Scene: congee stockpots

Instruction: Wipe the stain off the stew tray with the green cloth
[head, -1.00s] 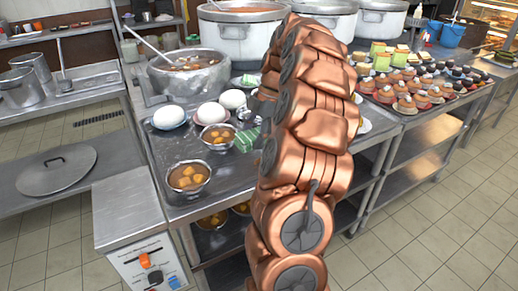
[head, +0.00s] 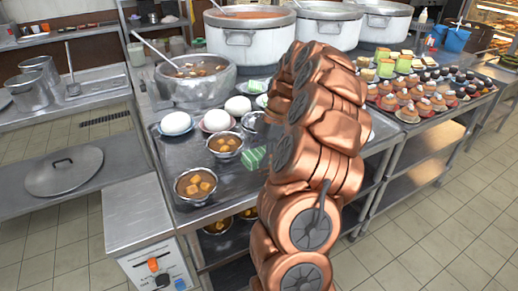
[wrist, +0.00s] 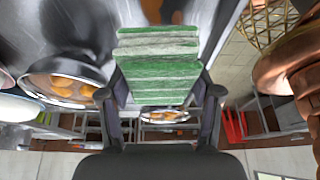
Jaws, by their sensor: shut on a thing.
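The green cloth (wrist: 158,72), striped green and white, is between the two dark fingers of my gripper (wrist: 160,92) in the wrist view. My gripper is shut on it. In the head view the cloth (head: 256,158) shows low over the grey metal tray (head: 232,187), just right of the stew bowls. Whether it touches the tray is hard to tell. My copper arm hides most of the gripper and the tray's right side in the head view. I cannot make out a stain in either view.
Stew bowls (head: 195,185) (head: 225,144) stand close left of the cloth, with white round items (head: 175,123) behind. A large stew pot (head: 196,82) and tall stockpots (head: 250,38) stand farther back. Small cakes (head: 405,100) fill the counter right of my arm.

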